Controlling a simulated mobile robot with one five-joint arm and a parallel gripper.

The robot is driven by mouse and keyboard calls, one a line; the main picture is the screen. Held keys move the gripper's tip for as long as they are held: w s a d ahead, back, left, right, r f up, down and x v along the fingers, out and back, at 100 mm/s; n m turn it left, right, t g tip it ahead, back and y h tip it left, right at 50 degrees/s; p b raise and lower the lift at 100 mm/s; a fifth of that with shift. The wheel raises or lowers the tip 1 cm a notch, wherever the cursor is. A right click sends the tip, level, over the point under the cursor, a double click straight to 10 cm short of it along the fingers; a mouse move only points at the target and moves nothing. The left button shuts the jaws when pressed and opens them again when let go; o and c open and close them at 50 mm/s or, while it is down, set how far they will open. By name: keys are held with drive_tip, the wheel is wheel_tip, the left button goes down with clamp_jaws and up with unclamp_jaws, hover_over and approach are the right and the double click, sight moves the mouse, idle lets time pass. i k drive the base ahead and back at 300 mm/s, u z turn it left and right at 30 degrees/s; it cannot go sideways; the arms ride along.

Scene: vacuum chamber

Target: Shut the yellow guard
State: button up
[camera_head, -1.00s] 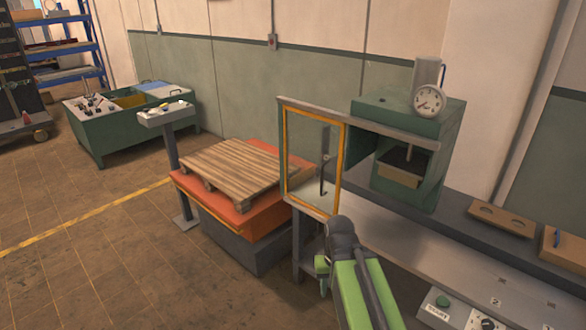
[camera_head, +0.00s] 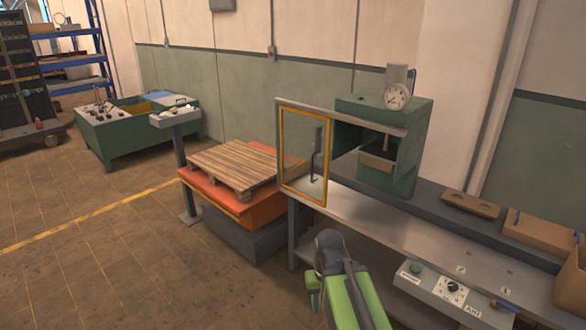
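The yellow guard (camera_head: 281,160) is a clear panel in a yellow frame with a dark upright handle (camera_head: 316,155). It hangs under a grey rail (camera_head: 345,117) at the left end of the bench, left of the green chamber (camera_head: 409,155). The chamber's front is uncovered, and a brown box-like thing (camera_head: 376,163) shows inside. My gripper (camera_head: 314,290) is at the bottom of the view, low in front of the bench and apart from the guard. My green arm and its dark joint hide much of it, and its fingers cannot be made out.
The grey bench (camera_head: 400,225) runs right, with a control box (camera_head: 440,291) at its front. A wooden pallet (camera_head: 235,165) on an orange lift table (camera_head: 225,204) stands left of the guard. Floor at left is clear.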

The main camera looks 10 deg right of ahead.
sight(328, 129)
drive_tip(key=z, duration=0.2)
drive_tip(key=i, duration=0.8)
drive_tip(key=u, duration=5.25)
drive_tip(key=i, duration=0.1)
drive_tip(key=z, duration=2.25)
drive_tip(key=k, duration=1.25)
drive_tip(key=z, duration=0.95)
drive_tip(key=i, duration=1)
drive_tip(key=u, duration=0.1)
